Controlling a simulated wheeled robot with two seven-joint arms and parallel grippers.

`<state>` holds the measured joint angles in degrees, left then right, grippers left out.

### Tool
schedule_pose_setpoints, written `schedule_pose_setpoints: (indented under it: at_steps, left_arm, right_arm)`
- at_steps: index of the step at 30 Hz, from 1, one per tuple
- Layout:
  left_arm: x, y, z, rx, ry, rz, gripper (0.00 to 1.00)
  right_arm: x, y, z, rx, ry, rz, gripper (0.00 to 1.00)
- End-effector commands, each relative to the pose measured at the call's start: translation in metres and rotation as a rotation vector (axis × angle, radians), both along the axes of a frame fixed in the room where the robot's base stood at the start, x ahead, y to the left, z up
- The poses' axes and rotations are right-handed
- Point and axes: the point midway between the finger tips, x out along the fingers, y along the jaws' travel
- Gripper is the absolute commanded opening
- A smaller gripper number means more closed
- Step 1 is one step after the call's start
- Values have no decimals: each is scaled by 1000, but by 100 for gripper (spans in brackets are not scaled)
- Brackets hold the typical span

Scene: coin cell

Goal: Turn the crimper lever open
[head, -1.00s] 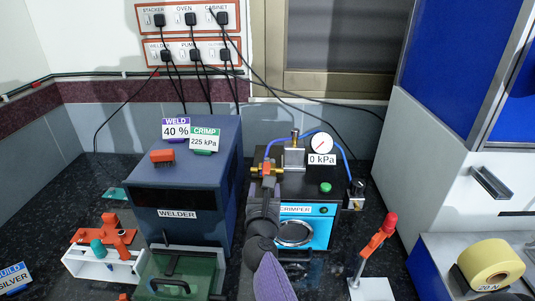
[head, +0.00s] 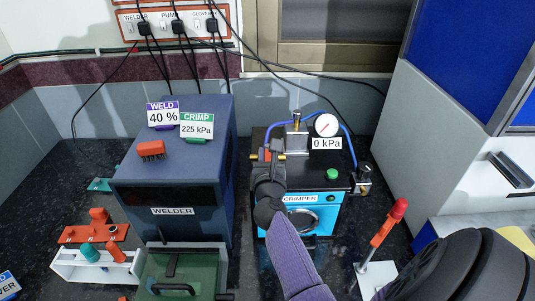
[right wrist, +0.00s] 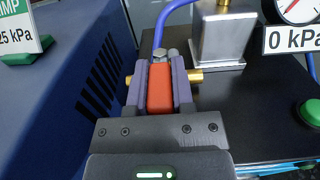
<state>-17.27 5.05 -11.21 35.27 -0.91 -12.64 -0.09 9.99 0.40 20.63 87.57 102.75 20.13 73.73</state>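The crimper (head: 328,214), a black-topped box with a turquoise front, stands right of the welder. Its orange-red lever (right wrist: 160,88) sits on a brass fitting (right wrist: 195,77) at the top's left side. In the right wrist view my right gripper (right wrist: 161,80) has a finger against each side of the lever and looks shut on it. In the head view the right gripper (head: 269,160) comes from the front and hides most of the lever. The gauge (head: 326,125) carries a 0 kPa label (head: 326,143). My left gripper is not in view.
The dark blue welder (head: 175,190) stands close on the left, with WELD 40 % and CRIMP 225 kPa (head: 197,126) signs. A blue hose (head: 343,130) arches behind the gauge. A red-topped post (head: 383,235) stands at front right. A green button (head: 332,174) is on the crimper.

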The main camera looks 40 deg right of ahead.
Motion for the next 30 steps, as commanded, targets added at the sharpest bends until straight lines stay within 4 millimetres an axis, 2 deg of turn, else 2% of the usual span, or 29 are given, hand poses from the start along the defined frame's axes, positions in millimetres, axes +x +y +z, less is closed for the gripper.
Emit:
schedule_pose_setpoints:
  at_steps: [1, 3, 17, 24, 30]
  left_arm:
    - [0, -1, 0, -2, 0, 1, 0]
    - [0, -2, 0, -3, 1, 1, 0]
    - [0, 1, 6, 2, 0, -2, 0]
    - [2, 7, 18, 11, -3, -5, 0]
    - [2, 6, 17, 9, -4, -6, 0]
  right_arm:
    - [0, 0, 0, 0, 0, 0, 12]
    - [0, 0, 0, 0, 0, 0, 0]
    - [-2, -2, 2, -2, 1, 59, 0]
    - [-5, -8, 2, -6, 5, 232, 0]
    - [-7, -14, 0, -1, 2, 418, 0]
